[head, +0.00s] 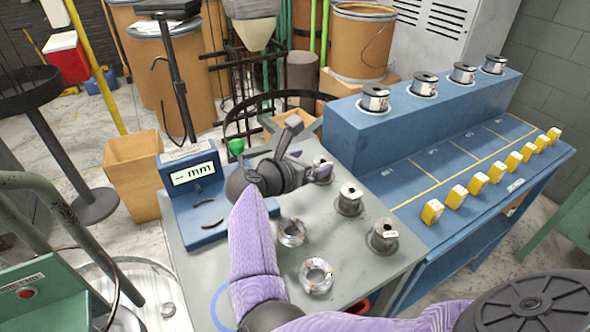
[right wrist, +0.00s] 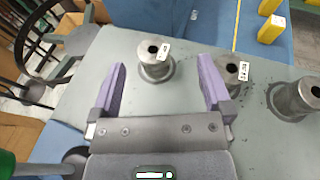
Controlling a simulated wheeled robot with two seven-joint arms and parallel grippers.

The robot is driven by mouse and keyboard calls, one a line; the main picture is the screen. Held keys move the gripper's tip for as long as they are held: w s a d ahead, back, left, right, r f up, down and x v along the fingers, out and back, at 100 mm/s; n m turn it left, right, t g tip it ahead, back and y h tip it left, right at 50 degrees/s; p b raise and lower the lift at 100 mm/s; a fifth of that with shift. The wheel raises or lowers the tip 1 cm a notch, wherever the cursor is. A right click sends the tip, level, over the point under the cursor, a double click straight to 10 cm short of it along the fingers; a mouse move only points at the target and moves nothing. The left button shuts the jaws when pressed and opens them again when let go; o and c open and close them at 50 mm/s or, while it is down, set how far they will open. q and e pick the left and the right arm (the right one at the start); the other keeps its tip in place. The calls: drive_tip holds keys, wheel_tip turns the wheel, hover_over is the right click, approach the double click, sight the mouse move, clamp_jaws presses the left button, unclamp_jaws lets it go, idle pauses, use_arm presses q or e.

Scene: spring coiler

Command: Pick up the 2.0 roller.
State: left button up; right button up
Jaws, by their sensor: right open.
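Three grey metal rollers stand upright in a row on the grey-green table (head: 190,262). The far roller (head: 325,168) is partly hidden by my right gripper (head: 309,165). The middle roller (head: 350,200) and the near roller (head: 382,236) stand clear. In the right wrist view, my right gripper (right wrist: 161,66) is open, with the far roller (right wrist: 157,68) ahead between its purple fingers. The middle roller (right wrist: 232,72) is partly behind the right finger, and the near roller (right wrist: 297,98) is farther right. Their tags are too small to read surely. My left gripper is not visible.
Two wire coils (head: 292,232) (head: 316,275) lie on the table. A blue gauge with an "mm" display (head: 192,174) stands at its left. At right, a blue bench (head: 425,165) holds several wire spools and yellow tags (head: 432,212). A black ring stand rises behind.

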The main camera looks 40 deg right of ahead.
drive_tip(key=shift+w+a+f+y, duration=0.15)
drive_tip(key=shift+a+f+y, duration=0.15)
drive_tip(key=shift+f, duration=0.3)
drive_tip(key=shift+w+a+f+y, duration=0.1)
drive_tip(key=shift+a+f+y, duration=0.15)
drive_tip(key=shift+f, duration=0.35)
drive_tip(key=shift+w+d+f+b, duration=0.25)
drive_tip(key=shift+d+f+b, duration=0.35)
drive_tip(key=b+x, duration=0.2)
drive_tip(key=x, duration=0.5)
drive_tip(key=shift+w+d+f+b, duration=0.1)
drive_tip(key=shift+d+f+b, duration=0.1)
drive_tip(key=shift+f+b, duration=0.15)
drive_tip(key=shift+w+d, duration=0.1)
drive_tip(key=shift+d, duration=0.2)
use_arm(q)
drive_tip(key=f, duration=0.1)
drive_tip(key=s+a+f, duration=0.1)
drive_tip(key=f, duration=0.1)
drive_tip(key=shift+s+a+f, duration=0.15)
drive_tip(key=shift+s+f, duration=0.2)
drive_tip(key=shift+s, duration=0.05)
use_arm(e)
drive_tip(key=shift+r, duration=0.15)
drive_tip(key=shift+c, duration=0.9)
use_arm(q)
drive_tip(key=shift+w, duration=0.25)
use_arm(e)
clamp_jaws()
